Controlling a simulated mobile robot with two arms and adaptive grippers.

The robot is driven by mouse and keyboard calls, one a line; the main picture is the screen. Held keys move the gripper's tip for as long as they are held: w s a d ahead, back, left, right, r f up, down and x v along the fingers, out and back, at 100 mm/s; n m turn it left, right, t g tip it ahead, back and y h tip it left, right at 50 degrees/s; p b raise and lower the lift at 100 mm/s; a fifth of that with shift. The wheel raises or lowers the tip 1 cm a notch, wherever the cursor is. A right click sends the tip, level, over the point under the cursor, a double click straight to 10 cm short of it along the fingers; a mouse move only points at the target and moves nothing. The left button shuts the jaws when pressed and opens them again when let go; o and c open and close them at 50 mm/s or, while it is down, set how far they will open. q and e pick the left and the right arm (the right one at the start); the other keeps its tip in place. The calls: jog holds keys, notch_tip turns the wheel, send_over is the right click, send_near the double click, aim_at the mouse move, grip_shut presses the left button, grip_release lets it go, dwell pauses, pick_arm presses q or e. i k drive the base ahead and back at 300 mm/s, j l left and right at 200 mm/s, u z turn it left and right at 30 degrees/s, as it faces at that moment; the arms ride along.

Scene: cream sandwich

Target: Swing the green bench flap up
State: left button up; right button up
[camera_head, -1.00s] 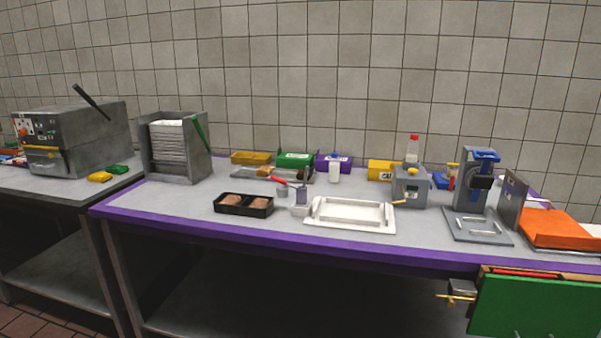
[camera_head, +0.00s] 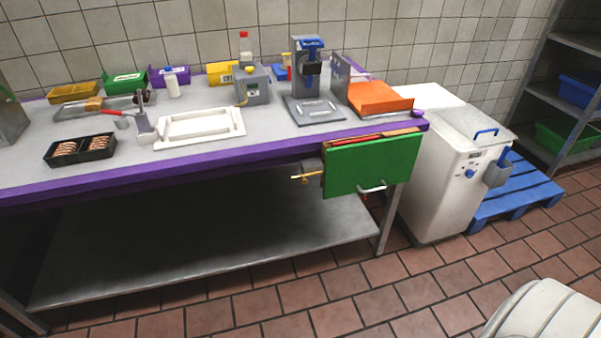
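The green bench flap (camera_head: 372,163) hangs down at the front right end of the purple-edged bench (camera_head: 180,167). Its face is close to vertical, and a metal handle (camera_head: 373,187) sits near its lower edge. A brass-coloured latch or knob (camera_head: 306,177) sticks out at the left of the flap, under the bench edge. Neither of my grippers shows in the head view.
On the bench by the flap lie an orange slab (camera_head: 379,98) and a grey press with blue parts (camera_head: 310,80). A white bin (camera_head: 447,180) stands right of the flap, with a blue pallet (camera_head: 517,190) beyond. Tiled floor (camera_head: 300,290) in front is mostly open.

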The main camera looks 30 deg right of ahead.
aim_at(366, 167)
jog(key=z, duration=1.45)
